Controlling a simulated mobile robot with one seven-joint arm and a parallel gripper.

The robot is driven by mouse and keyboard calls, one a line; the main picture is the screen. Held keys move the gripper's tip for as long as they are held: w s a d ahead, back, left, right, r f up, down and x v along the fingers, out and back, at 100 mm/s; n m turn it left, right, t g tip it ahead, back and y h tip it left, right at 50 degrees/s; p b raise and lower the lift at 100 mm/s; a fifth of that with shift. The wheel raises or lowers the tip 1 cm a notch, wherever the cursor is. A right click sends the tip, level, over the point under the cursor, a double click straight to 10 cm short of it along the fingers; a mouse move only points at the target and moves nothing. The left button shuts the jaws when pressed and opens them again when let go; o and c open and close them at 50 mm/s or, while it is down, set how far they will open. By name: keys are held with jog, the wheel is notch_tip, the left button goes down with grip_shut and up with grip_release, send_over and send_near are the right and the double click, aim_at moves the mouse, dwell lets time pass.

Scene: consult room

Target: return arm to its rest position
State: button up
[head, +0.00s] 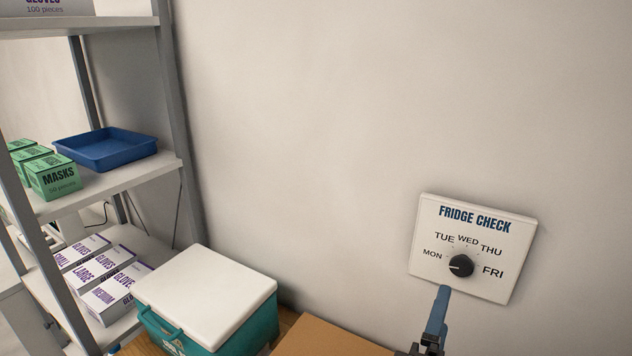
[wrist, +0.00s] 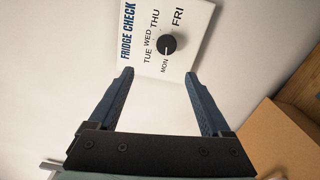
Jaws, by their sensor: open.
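My gripper (wrist: 158,75) is open and empty in the wrist view, its two blue fingers spread apart. The white "FRIDGE CHECK" panel (wrist: 186,14) is on the wall ahead of it. The panel's black knob (wrist: 167,43) lies beyond the fingertips, roughly midway between them, and nothing grips it. Its white mark points toward the MON side. In the head view, a blue finger of my gripper (head: 440,292) shows just below the panel (head: 428,211) and its knob (head: 461,265). Most of my arm is out of view.
A shelf rack (head: 172,95) stands at left with a blue tray (head: 107,147), green mask boxes (head: 52,177) and glove boxes (head: 114,294). A teal cool box (head: 237,327) with a white lid and a cardboard box (head: 325,339) sit below. The wall between is bare.

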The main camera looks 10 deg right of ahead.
jog(key=a+r+m+t+y+b, duration=0.15)
jog(key=a+r+m+t, duration=0.35)
jog(key=r, duration=0.6)
jog(key=a+r+m+t+y+b, duration=0.1)
jog(key=a+r+m+t+y, duration=0.15)
jog(key=a+r, duration=0.65)
jog(key=s+a+r+m+t+y, duration=0.1)
jog(key=s+a+r+y, duration=0.1)
jog(key=r, duration=0.3)
jog(key=s+a+r+m+t+y+b, duration=0.1)
jog(key=s+a+r+m+t+y, duration=0.1)
jog(key=s+a+r, duration=0.1)
jog(key=s+a+r+m+t+y+b, duration=0.1)
jog(key=s+a+r+m+t+y, duration=0.1)
jog(key=s+r, duration=0.3)
notch_tip(320, 180, up, 3)
jog(key=shift+a+f+y, duration=0.2)
jog(key=shift+a+y, duration=0.1)
jog(key=shift+a, duration=0.25)
jog(key=shift+s, duration=0.1)
